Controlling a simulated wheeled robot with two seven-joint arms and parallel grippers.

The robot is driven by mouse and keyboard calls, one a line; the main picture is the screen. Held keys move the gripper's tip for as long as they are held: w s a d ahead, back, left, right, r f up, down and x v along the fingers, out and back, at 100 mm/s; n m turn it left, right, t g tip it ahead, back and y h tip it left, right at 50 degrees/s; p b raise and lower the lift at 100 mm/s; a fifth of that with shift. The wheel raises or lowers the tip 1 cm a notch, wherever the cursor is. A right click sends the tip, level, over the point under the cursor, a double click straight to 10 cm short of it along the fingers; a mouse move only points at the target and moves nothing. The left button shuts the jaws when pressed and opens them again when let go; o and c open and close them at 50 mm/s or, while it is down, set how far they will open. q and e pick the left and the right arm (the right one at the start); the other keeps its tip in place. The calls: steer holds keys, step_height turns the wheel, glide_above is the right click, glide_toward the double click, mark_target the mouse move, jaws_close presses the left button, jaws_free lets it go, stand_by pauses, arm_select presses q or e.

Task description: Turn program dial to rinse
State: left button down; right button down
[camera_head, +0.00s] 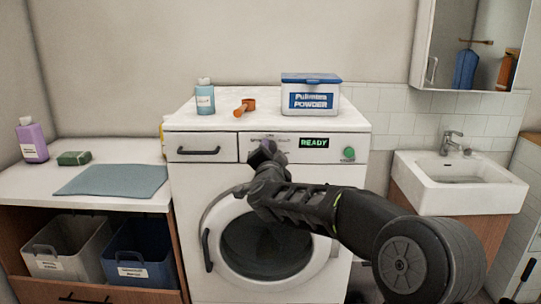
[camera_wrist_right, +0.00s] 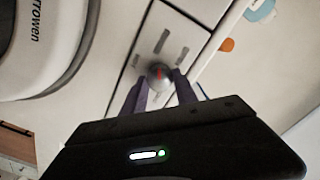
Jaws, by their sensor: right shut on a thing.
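The white washing machine (camera_head: 190,183) stands in the middle of the head view. Its program dial (camera_wrist_right: 159,71) is a round grey knob with a red mark, seen in the right wrist view on the control panel. My right gripper (camera_head: 264,150) reaches the panel from the lower right and hides the dial in the head view. In the right wrist view, the two fingers of my right gripper (camera_wrist_right: 160,82) are shut on the dial, one on each side. The display (camera_head: 314,143) reads READY in green. My left gripper is in neither view.
A green button (camera_head: 348,153) sits right of the display. On top of the machine stand a blue bottle (camera_head: 205,97), an orange scoop (camera_head: 244,107) and a powder box (camera_head: 311,95). The detergent drawer (camera_head: 201,148) is shut. A sink (camera_head: 460,175) is at right.

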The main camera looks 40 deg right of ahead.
steer(key=c, duration=0.9)
jaws_free()
steer(key=shift+c, duration=0.2)
steer(key=v, duration=0.7)
steer(key=shift+s+a+b, duration=0.3)
steer(key=shift+b, duration=0.05)
steer(key=shift+f, duration=0.1)
